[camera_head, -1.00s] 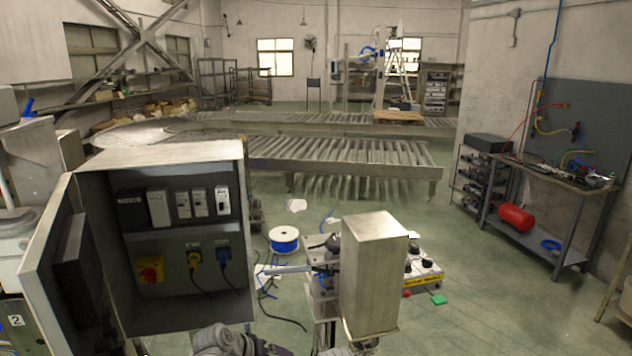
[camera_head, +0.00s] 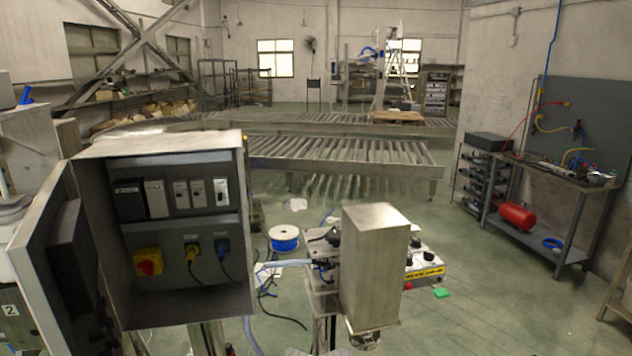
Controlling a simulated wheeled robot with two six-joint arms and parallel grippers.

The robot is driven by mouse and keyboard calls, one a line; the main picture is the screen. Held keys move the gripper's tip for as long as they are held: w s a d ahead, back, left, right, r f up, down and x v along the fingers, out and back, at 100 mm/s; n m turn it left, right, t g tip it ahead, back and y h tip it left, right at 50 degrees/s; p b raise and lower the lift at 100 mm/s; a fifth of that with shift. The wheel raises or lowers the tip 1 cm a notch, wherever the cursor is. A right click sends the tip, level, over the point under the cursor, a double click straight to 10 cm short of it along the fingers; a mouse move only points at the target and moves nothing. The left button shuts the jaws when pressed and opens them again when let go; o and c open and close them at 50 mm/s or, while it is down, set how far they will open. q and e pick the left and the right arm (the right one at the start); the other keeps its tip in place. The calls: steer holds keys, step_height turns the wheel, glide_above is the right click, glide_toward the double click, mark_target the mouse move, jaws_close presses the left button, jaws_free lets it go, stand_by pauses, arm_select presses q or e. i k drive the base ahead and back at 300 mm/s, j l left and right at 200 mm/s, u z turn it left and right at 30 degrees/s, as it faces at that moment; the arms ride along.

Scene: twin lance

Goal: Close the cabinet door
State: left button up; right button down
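The cabinet is a grey metal box (camera_head: 160,147) at the left of the head view, with its front open toward me. Its door (camera_head: 42,240) hangs on the left side, swung wide open, with a dark box-shaped part on its inner face. Inside the cabinet are a row of breakers (camera_head: 180,196), a red and yellow switch (camera_head: 147,262) and yellow and blue plugs with black cables. Neither of my grippers can be made out in the head view, and nothing is seen touching the door.
A tall metal box (camera_head: 375,265) stands right of the cabinet, near a blue cable spool (camera_head: 284,238) and loose cables. A roller conveyor (camera_head: 345,160) crosses behind. A workbench (camera_head: 560,178) stands at the right wall. The green floor between the metal box and workbench is mostly clear.

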mark_target(53, 255)
steer(key=k+u, duration=0.15)
steer(key=u, duration=1.3)
steer(key=k+j+u, duration=0.15)
steer(key=u, duration=0.15)
